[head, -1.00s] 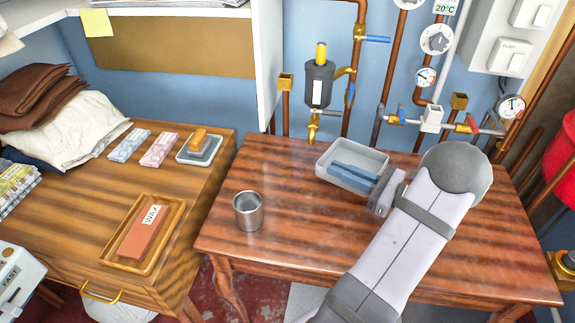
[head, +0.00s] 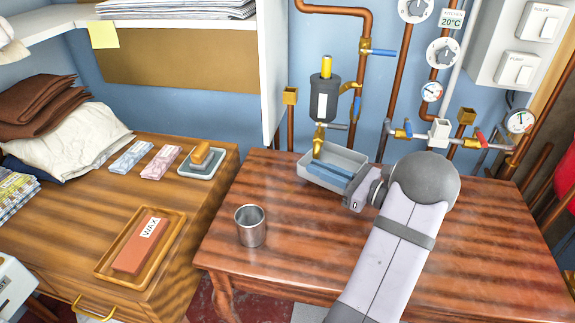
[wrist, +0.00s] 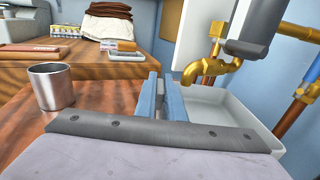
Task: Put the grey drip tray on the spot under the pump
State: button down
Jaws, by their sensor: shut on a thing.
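The grey drip tray (head: 345,156) is a shallow open box at the back of the table, held by my gripper (head: 322,171). The blue fingers are shut on its near side wall; in the wrist view my gripper (wrist: 162,92) has the tray (wrist: 235,108) on its right. The pump (head: 325,98) is a dark grey cylinder with a yellow top on the wall. Its brass spout (head: 318,143) overlaps the tray's left part in the head view. I cannot tell whether the tray touches the table. The spot under the pump is hidden.
A metal cup (head: 250,226) stands on the table's left part. Copper pipes and valves (head: 438,130) run along the wall behind. A wooden cabinet at left carries a wax block (head: 140,246) in a tray.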

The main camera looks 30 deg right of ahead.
jog(key=x, duration=1)
jog(key=shift+w+a, duration=0.1)
jog(key=shift+w, duration=0.1)
jog(key=shift+f, duration=1.7)
jog(key=shift+f, duration=0.1)
jog(key=c, duration=1.8)
grip_release()
jog(key=shift+c, duration=0.2)
jog(key=shift+s, duration=0.1)
jog(key=v, duration=1.2)
